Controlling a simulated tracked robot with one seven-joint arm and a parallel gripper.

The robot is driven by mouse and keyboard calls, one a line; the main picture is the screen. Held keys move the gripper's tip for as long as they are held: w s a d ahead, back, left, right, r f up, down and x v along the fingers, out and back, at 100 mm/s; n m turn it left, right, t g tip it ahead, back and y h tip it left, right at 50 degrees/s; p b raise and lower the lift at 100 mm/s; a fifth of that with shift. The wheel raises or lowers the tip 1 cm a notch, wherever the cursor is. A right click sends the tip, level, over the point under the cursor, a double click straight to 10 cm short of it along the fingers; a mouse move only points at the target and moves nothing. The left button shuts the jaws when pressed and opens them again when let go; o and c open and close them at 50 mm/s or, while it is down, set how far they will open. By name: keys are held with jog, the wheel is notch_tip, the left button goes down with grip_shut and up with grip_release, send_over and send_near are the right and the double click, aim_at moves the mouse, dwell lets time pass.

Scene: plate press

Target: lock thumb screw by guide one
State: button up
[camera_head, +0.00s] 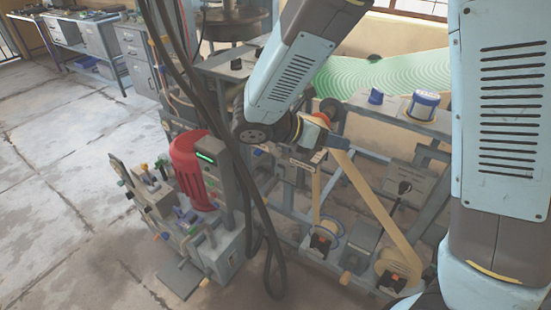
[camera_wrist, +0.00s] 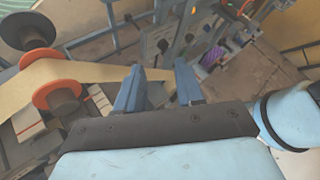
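My gripper (camera_wrist: 160,86) shows in the wrist view with its two blue fingers apart and nothing visible held between them. A tan strip (camera_wrist: 92,72) runs behind the fingers from a guide roller with orange flanges (camera_wrist: 53,78) at the left. The orange-flanged roller also shows in the head view (camera_head: 319,117), close to the end of my arm. I cannot pick out the thumb screw for certain in either view.
The tan strip (camera_head: 378,213) runs down to two lower reels, one at the right (camera_head: 398,262). A red rounded cover (camera_head: 190,165) stands at the left. Black cables (camera_head: 262,215) hang in front of the frame. The floor (camera_head: 60,150) at the left is clear.

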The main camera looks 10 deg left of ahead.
jog(key=s+a+f+n+t, duration=0.2)
jog(key=a+f+n+t, duration=0.45)
jog(key=a+n, duration=0.4)
jog(key=n+t+y, duration=0.5)
jog(key=n, duration=0.1)
send_near(274, 156)
jog(key=x, duration=0.9)
jog(key=shift+c, duration=0.5)
grip_shut()
